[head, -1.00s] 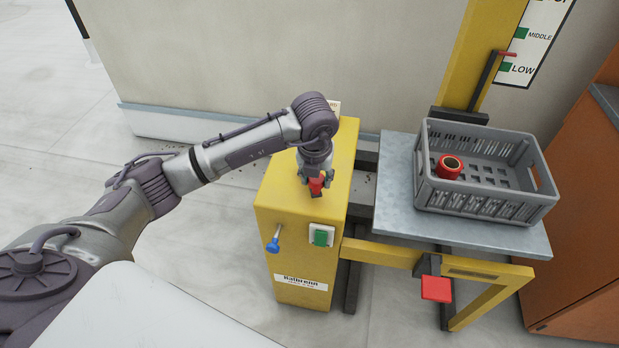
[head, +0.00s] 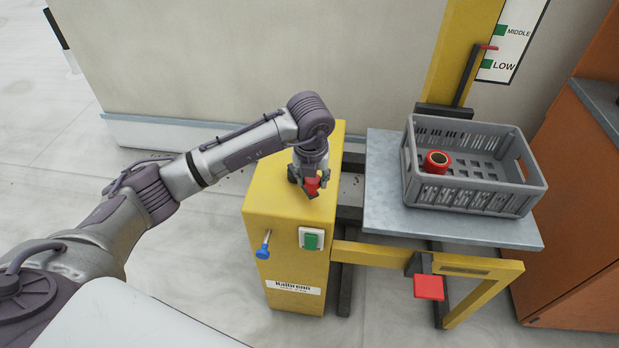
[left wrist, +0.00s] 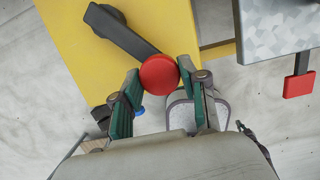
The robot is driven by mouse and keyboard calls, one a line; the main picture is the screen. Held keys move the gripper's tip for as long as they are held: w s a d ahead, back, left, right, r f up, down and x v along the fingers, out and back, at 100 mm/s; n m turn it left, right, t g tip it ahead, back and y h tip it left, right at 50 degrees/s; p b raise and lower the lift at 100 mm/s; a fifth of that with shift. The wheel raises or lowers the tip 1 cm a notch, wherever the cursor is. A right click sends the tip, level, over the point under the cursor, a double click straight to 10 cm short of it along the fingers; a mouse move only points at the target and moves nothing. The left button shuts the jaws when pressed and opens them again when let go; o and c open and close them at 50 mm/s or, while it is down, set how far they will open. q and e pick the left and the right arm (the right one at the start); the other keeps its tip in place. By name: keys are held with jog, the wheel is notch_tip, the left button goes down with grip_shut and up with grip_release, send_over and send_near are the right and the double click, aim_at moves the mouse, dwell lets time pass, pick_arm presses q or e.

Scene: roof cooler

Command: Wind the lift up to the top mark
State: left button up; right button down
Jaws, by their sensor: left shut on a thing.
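The lift is a yellow frame with a grey metal platform (head: 385,175), and a red pointer (head: 488,47) stands a little above the green LOW mark (head: 487,64), below the MIDDLE mark (head: 499,30). The top mark is out of the picture. My left gripper (head: 312,183) is at the top of the yellow winch box (head: 270,205). It is shut on the red crank knob (left wrist: 159,73), which sits between its fingertips. The black crank arm (left wrist: 125,32) runs from the knob across the box top. My right gripper is not in view.
A grey crate (head: 470,190) with a red cylindrical object (head: 437,161) inside stands on the platform. The box front carries a green switch (head: 311,241) and a blue-knobbed lever (head: 263,252). A red plate (head: 429,288) hangs below the platform. An orange cabinet (head: 575,200) stands close at right.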

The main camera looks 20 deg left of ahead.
pick_arm(q)
jog(key=shift+d+f, duration=0.15)
jog(key=shift+d, duration=0.2)
jog(key=shift+w+d+b, duration=0.35)
jog(key=shift+w+b, duration=0.05)
jog(key=shift+w, duration=0.1)
jog(key=shift+w+d, duration=0.15)
jog(key=shift+w, duration=0.1)
jog(key=shift+w, duration=0.1)
jog(key=shift+w+d+b, duration=0.2)
jog(key=shift+w+b, duration=0.2)
jog(key=shift+w+d, duration=0.15)
jog(key=shift+w, duration=0.3)
jog(key=shift+w, duration=0.15)
